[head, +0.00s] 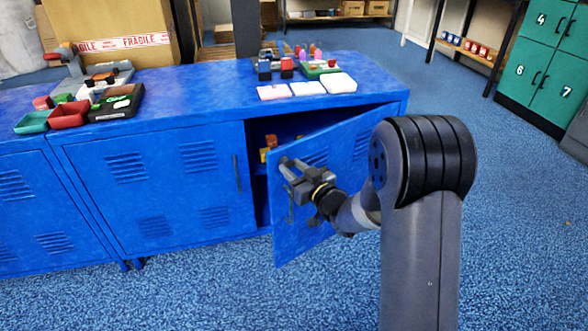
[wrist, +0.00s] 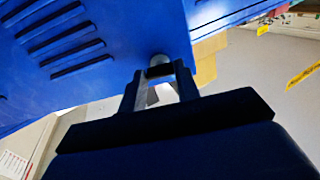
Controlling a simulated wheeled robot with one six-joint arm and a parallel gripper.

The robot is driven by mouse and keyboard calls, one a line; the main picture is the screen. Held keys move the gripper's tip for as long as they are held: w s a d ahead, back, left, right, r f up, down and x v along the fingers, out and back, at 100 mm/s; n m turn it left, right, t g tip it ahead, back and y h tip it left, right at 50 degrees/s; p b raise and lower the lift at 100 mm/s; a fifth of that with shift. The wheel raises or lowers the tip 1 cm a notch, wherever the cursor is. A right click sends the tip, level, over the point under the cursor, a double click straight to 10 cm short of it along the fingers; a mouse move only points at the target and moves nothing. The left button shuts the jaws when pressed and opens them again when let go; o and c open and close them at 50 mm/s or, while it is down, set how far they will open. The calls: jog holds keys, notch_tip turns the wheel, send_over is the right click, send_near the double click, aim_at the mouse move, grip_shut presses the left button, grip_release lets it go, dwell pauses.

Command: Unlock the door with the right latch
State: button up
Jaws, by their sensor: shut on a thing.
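The blue cabinet door (head: 345,150) stands ajar, swung out from the right end of the blue cabinet. It has vent slots and a dark vertical handle (head: 290,207) near its free edge. My gripper (head: 287,168) is at the upper free corner of this door, above the handle. In the wrist view the gripper (wrist: 158,78) is shut on a small grey round latch knob (wrist: 158,60) at the edge of the blue door panel (wrist: 110,35). The fingers hide part of the knob, so its turn cannot be told.
The neighbouring cabinet door (head: 150,190) is closed. Small orange-yellow items (head: 268,147) show inside through the gap. White pads (head: 306,88) and several small boxes lie on the blue top. Green numbered lockers (head: 545,65) stand at the right. The blue carpet (head: 510,230) is clear at right.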

jog(key=o, duration=1)
jog(key=p+v, duration=0.2)
jog(key=v, duration=0.8)
jog(key=shift+s+d, duration=0.25)
jog(key=shift+s, duration=0.1)
jog(key=b+x, duration=0.2)
jog(key=x, duration=0.9)
